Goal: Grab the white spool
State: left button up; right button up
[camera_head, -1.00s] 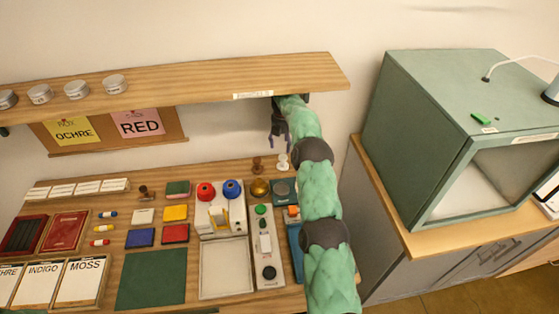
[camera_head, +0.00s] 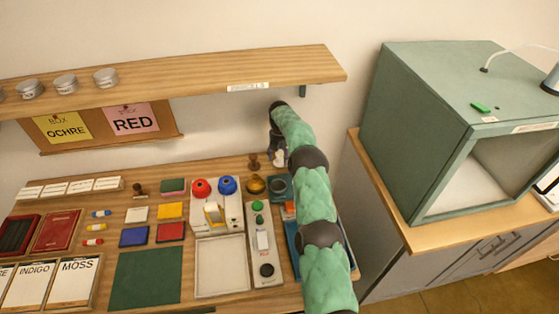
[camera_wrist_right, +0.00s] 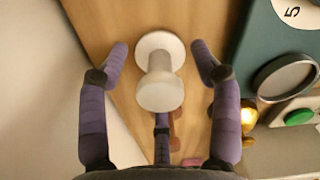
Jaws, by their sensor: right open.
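The white spool (camera_wrist_right: 159,88) stands upright near the back edge of the wooden table, showing in the right wrist view between my fingers. In the head view the spool (camera_head: 280,158) is partly covered by my right gripper (camera_head: 276,150), which is down at it. In the wrist view my right gripper (camera_wrist_right: 160,52) is open, with one purple finger on each side of the spool and a third behind it. Gaps show between the two side fingers and the spool. My left gripper is out of view.
A brown wooden stamp-like piece (camera_head: 253,162) stands just left of the spool. A brass bowl (camera_head: 253,185) and a dark green plate with a round dish (camera_head: 278,187) are close in front. The wooden shelf (camera_head: 200,77) hangs above.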

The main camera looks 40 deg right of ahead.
jog(key=shift+r, duration=0.1)
jog(key=c, duration=1.2)
